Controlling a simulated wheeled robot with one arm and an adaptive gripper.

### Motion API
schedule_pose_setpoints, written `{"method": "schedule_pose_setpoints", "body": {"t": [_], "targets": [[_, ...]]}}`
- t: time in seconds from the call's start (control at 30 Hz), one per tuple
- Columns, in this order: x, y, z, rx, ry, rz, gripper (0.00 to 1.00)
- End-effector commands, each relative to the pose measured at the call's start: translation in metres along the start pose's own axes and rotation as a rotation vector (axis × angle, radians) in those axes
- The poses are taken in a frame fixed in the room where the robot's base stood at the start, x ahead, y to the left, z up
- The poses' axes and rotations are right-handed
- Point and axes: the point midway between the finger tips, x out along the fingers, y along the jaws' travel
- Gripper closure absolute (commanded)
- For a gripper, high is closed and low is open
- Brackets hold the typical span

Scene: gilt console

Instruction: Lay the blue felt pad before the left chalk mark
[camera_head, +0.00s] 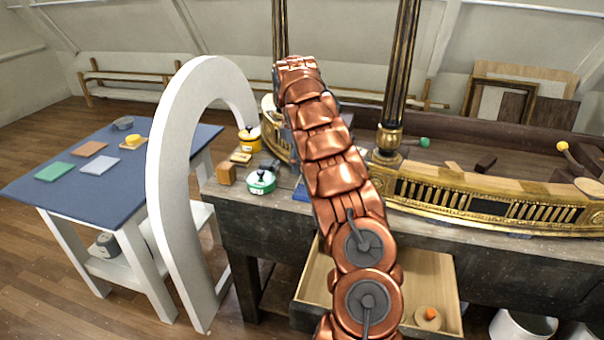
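A small patch of saturated blue (300,191) shows on the dark workbench at the left edge of my copper-coloured arm. It may be the blue felt pad, but the arm covers most of it. A pale grey-blue pad (100,165) lies flat on the blue-topped side table, beside a green pad (54,171) and a brown pad (90,148). My arm rises through the middle of the view and hides my gripper, so I cannot see its fingers or anything in them. I cannot make out any chalk mark.
A white arch (165,180) stands between the side table (60,198) and the workbench (250,218). A green tin (261,182), yellow pot (249,140) and wooden block (226,174) crowd the bench's left end. The gilt console piece (480,200) spans the right. A drawer (445,290) stands open below.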

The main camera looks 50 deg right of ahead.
Motion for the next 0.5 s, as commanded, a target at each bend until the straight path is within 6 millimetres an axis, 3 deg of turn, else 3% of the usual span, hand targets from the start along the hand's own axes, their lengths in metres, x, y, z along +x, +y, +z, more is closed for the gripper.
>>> {"method": "schedule_pose_setpoints", "body": {"t": [0.2,0.5], "targets": [[-0.018,0.001,-0.001,-0.002,0.002,0.004,0.03],[-0.025,0.001,0.0,0.0,0.001,0.003,0.03]]}}
